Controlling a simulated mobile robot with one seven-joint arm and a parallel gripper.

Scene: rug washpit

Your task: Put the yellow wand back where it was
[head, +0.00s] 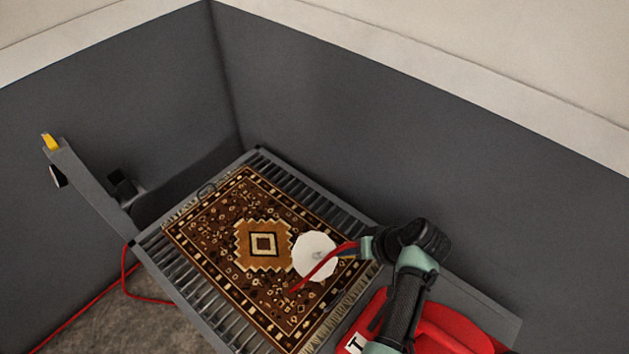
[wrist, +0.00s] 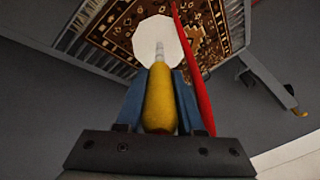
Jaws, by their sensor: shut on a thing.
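The yellow wand (wrist: 159,103) sits between the blue fingers of my gripper (wrist: 163,80) in the wrist view. Its pale metal nozzle points away from me. A flat white round shape (wrist: 157,38) shows beyond the nozzle; it also shows in the head view (head: 315,256), over the rug's right part. I cannot tell if it is spray or a solid disc. In the head view my gripper (head: 352,249) is above the rug's right edge and hides the wand's yellow body. A grey post (head: 92,186) at the left bears a yellow piece (head: 50,142) at its top.
The patterned rug (head: 210,228) lies on a slatted grey rack (head: 185,298). A red hose (wrist: 197,85) runs close beside my gripper, and a red line (head: 90,303) lies on the floor at left. Dark pit walls (head: 330,110) stand close behind. A small black bracket (head: 121,188) is beside the post.

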